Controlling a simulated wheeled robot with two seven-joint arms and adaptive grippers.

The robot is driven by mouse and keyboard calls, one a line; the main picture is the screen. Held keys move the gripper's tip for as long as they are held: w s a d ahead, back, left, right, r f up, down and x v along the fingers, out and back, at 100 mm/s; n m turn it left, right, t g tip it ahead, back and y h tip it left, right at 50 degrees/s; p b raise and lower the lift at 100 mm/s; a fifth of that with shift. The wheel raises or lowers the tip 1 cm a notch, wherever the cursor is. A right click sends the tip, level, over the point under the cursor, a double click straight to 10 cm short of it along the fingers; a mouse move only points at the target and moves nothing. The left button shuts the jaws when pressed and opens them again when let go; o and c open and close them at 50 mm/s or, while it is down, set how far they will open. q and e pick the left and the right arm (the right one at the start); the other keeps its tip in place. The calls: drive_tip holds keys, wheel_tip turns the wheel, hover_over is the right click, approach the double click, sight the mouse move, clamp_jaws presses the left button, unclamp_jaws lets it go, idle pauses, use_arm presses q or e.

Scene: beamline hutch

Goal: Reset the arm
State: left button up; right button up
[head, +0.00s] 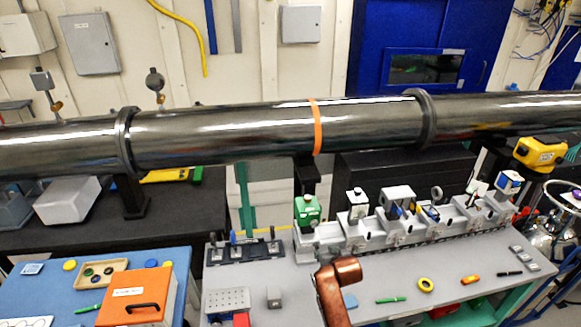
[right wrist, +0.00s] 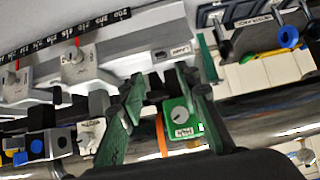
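My right gripper (right wrist: 165,88) shows in the right wrist view with two dark green fingers standing apart, open. A green unit with a round dial and a white label (right wrist: 180,122) shows between the fingers, nearer the right one. I cannot tell whether they touch it. In the head view a green unit (head: 307,209) sits at the left end of the grey rail (head: 330,243). A bent copper-coloured part (head: 335,288) rises at the bottom centre, seemingly my arm. I cannot make out the right gripper's fingers in the head view. My left gripper is not in view.
A long dark pipe (head: 220,130) with an orange band crosses above the bench. Several instruments stand along the rail. An orange box (head: 137,293) stands on the blue table at left.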

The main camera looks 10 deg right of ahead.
drive_tip(key=s+d+f+g, duration=0.1)
drive_tip(key=s+d+f, duration=0.25)
drive_tip(key=s, duration=0.45)
drive_tip(key=s+d+f+g+h, duration=0.1)
drive_tip(key=s+d+f, duration=0.2)
drive_tip(key=s+f, duration=0.35)
drive_tip(key=s+d+f+g, duration=0.1)
drive_tip(key=s+d+f, duration=0.15)
drive_tip(key=s, duration=0.65)
drive_tip(key=s+d+g, duration=0.3)
drive_tip(key=s, duration=2.1)
wheel_tip(320, 180, down, 32)
drive_tip(key=a+g+b, duration=0.1)
drive_tip(key=g+b, duration=0.1)
drive_tip(key=b, duration=0.2)
drive_tip(key=s+f+b, duration=0.2)
drive_tip(key=s+f, duration=0.8)
drive_tip(key=f, duration=0.2)
drive_tip(key=s+f+n+g+b, duration=0.1)
drive_tip(key=s+f+b, duration=0.1)
drive_tip(key=s+f, duration=0.8)
wheel_tip(320, 180, down, 3)
drive_tip(key=shift+s+a+f+b, duration=0.1)
drive_tip(key=shift+s+a+b, duration=0.1)
drive_tip(key=shift+s+b, duration=0.2)
